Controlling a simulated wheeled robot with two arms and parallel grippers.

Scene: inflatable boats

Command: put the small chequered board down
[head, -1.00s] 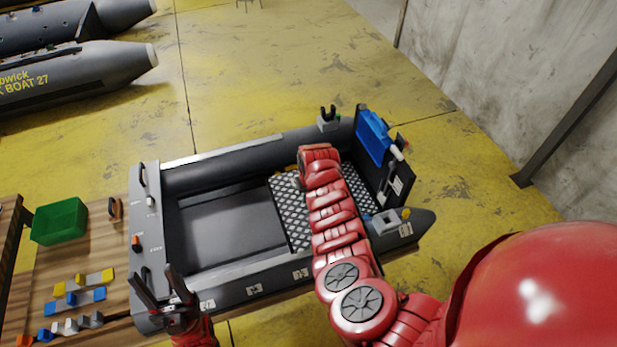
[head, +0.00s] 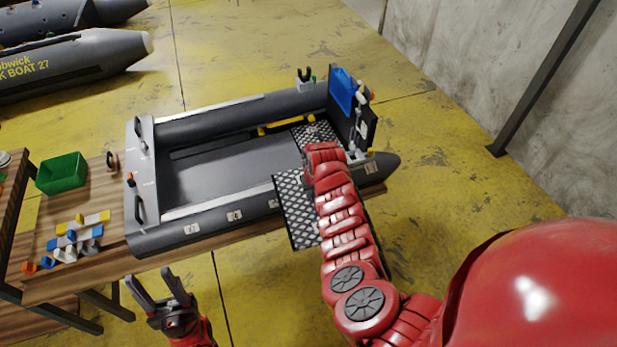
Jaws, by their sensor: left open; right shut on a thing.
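The small chequered board (head: 293,210) is a dark panel with a pale diamond pattern. It is held above the near side tube of the grey inflatable boat (head: 180,225), and its lower edge extends past the tube. My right gripper (head: 312,172) is at the board, with the red forearm covering the board's right part and the jaws mostly hidden; it is shut on the board.
The boat rests on a wooden table (head: 85,205) with a green bin (head: 62,173) and several small coloured blocks (head: 75,240) at left. A yellow item (head: 286,125) lies inside the boat. The boat's middle floor is clear.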

